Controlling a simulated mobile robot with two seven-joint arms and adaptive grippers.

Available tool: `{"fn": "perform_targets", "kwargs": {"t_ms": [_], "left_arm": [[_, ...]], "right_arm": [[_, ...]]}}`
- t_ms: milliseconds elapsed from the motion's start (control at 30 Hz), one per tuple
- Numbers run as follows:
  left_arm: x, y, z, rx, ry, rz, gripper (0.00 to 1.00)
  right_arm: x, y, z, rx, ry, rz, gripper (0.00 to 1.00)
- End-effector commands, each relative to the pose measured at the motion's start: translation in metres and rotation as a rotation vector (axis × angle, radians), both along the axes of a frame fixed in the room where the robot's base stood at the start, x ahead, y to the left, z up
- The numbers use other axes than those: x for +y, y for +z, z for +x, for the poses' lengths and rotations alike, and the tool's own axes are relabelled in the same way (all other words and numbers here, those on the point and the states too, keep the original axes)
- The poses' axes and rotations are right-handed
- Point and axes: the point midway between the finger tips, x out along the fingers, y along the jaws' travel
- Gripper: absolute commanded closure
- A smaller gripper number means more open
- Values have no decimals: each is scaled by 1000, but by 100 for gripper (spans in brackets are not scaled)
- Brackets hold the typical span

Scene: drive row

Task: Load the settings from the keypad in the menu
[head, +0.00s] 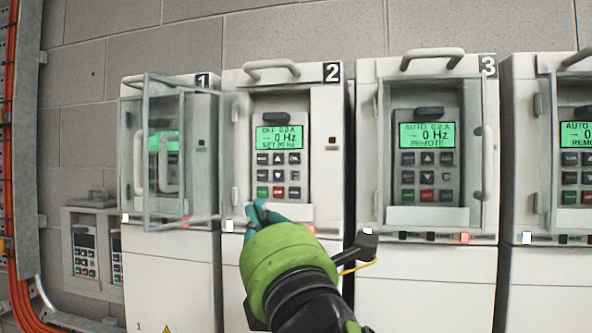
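Drive 2 (333,110) stands at the centre left with its keypad (293,160) uncovered. Below the screen are grey keys, with a green, a red and a dark key in the lowest row. A clear door (182,215) is swung out to the left, in front of drive 1. My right gripper (259,212) has teal fingertips just below the keypad; whether they touch anything or are apart is unclear. My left gripper is out of view.
Drive 1 (201,112) is partly behind the clear door. Drive 3 (482,95) has a clear cover with handles over its keypad and reads AUTO, 0 Hz, REMOTE. Another drive (520,150) is cut off at right. Smaller keypads (85,252) sit in a rack at lower left.

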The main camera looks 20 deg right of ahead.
Motion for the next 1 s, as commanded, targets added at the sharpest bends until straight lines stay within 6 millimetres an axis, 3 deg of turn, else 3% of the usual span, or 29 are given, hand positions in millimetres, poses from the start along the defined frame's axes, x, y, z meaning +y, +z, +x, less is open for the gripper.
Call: {"fn": "perform_targets", "kwargs": {"t_ms": [33,100,300,733,1000], "left_arm": [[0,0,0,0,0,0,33],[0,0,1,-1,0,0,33],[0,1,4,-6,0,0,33],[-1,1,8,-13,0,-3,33],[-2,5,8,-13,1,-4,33]], "right_arm": [[0,20,-12,-53,-26,-50,100],[1,37,-24,-102,-57,-108,100],[1,64,-44,-181,-112,-196,100],[0,67,-45,-189,-119,-207,100],[-14,67,-25,-185,-122,-205,100]]}}
